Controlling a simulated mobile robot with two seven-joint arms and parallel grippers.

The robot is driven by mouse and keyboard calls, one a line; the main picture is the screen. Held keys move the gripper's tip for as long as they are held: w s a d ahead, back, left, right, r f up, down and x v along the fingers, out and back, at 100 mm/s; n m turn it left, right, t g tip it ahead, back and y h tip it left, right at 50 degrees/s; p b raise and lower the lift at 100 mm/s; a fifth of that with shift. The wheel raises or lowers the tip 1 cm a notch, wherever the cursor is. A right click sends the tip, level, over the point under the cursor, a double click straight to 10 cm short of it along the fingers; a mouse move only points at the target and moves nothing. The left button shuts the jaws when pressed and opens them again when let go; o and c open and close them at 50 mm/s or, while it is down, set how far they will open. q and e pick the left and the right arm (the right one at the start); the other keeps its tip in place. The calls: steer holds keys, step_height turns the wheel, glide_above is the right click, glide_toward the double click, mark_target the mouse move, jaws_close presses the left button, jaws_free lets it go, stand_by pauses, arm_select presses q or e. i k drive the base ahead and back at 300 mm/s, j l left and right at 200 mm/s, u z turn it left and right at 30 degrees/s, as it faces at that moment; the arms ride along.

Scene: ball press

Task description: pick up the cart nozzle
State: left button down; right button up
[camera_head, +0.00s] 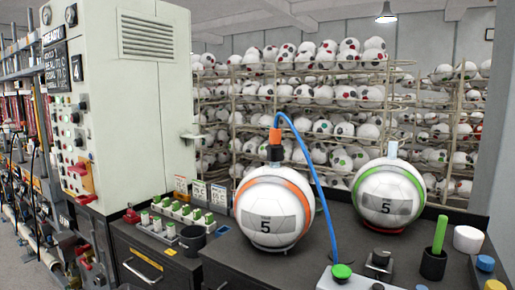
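An orange fitting (275,135) sits on a black piece (275,153) at the top of a white ball with an orange band (266,222) marked 5. A blue hose (318,185) runs from the fitting, arching right and down to the front of the dark worktop (222,259). This fitting looks like the nozzle, but I cannot tell for certain. A second white ball with a green band (388,207), also marked 5, stands to its right with a pale stem (392,149) on top. Neither of my grippers is in view.
A green stick stands in a black cup (433,264) at the right, near a white-topped jar (468,239). A green button (342,271) is at the front. A tall control cabinet (136,95) stands left. Racks of balls (320,95) fill the back.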

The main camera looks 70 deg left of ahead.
mark_target(275, 149)
steer(key=u, duration=2.1)
